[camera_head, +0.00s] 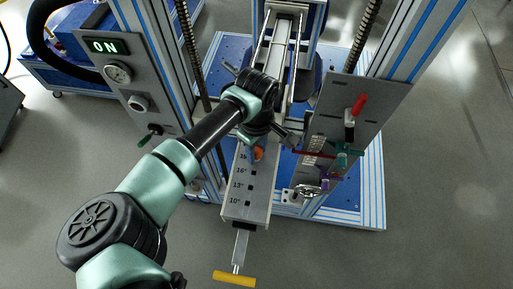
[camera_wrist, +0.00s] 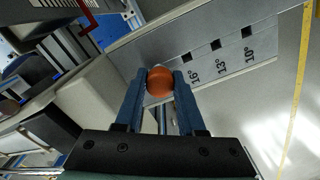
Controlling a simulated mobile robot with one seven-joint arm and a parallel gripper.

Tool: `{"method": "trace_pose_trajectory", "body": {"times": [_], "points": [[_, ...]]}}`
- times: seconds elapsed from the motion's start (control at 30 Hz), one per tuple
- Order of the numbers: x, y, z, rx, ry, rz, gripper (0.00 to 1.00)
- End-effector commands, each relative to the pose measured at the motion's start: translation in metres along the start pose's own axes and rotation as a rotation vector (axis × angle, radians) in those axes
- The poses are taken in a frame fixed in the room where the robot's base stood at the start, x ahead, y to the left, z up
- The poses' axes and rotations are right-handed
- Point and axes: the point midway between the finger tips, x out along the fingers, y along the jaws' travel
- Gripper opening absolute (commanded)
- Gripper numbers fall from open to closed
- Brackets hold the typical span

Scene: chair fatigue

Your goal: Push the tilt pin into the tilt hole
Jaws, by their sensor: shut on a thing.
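The tilt pin shows as an orange round knob (camera_wrist: 159,82) between the two blue fingers of my gripper (camera_wrist: 160,90) in the wrist view. My gripper is shut on it. In the head view the orange knob (camera_head: 258,154) is at the upper part of the grey tilt plate (camera_head: 245,205), below my wrist. The plate has a row of square holes marked 16°, 13° and 10°; they show clear in the wrist view, as does the plate (camera_wrist: 215,62). The knob lies beside the 16° hole, on the side away from 13°. The pin's shaft and any hole under it are hidden.
A yellow handle (camera_head: 234,279) sticks out below the plate. A side panel (camera_head: 355,115) with a red-handled tool (camera_head: 357,106) and several other tools stands to the right. A control panel (camera_head: 132,85) reading ON stands left. Frame posts rise on both sides.

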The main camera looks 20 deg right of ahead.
Motion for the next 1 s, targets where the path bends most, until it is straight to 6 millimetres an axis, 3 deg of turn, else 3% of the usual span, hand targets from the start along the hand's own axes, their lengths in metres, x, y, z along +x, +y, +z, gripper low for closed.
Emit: {"method": "trace_pose_trajectory", "body": {"times": [0.17,0.2,0.37,0.77,1.0], "points": [[0.005,0.0,0.0,0.0,0.001,0.0,0.0],[0.004,0.0,0.0,0.0,0.001,0.001,0.44],[0.004,0.0,0.0,0.0,0.0,0.0,0.73],[-0.002,0.0,-0.001,0.0,0.003,0.001,0.73],[-0.044,0.0,-0.002,0.002,0.007,0.003,0.73]]}}
